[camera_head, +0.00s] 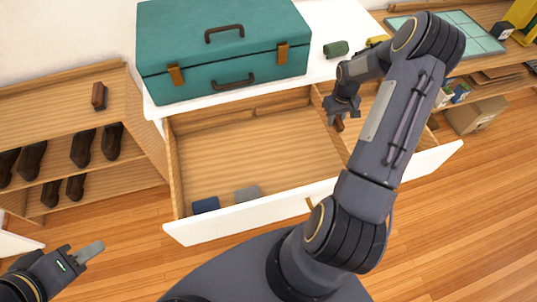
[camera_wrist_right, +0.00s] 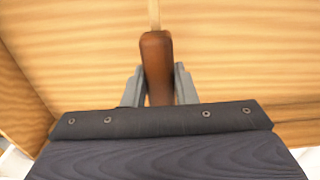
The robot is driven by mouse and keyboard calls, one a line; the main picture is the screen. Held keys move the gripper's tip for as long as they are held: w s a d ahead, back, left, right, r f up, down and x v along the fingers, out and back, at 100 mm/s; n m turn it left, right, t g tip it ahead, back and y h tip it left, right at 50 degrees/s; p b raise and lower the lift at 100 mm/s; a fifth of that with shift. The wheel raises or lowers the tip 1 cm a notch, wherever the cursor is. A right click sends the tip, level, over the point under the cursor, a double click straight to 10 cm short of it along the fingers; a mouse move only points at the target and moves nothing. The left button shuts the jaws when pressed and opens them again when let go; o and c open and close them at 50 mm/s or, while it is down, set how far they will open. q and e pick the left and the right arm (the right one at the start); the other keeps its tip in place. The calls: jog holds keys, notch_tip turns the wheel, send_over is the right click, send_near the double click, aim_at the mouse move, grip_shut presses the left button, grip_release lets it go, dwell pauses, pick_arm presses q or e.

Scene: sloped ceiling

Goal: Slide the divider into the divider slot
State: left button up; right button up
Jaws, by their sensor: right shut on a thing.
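My right gripper (camera_head: 341,112) is over the right part of the open drawer (camera_head: 183,190). In the right wrist view its fingers (camera_wrist_right: 158,85) are shut on the brown grip (camera_wrist_right: 156,58) of the divider. The divider's thin, pale wooden top edge (camera_wrist_right: 154,14) runs on beyond the grip. In the head view the divider (camera_head: 317,98) is a light wooden panel running front to back in the drawer, partly hidden by my gripper. The slot and the divider's lower edge are hidden. My left gripper (camera_head: 88,253) is empty, low at the left, away from the drawer.
A teal case (camera_head: 220,60) stands on the white top behind the drawer. A blue item (camera_head: 206,205) and a grey item (camera_head: 248,194) lie at the drawer's front left. A shoe shelf (camera_head: 75,115) stands to the left. The drawer's middle is bare.

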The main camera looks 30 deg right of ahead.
jog(key=shift+f, duration=0.15)
jog(key=shift+f+b, duration=1.15)
jog(key=shift+f, duration=0.2)
dwell(0.3)
jog(key=shift+f+b, duration=0.9)
jog(key=shift+b, duration=0.05)
jog(key=shift+f, duration=0.15)
jog(key=o, duration=0.9)
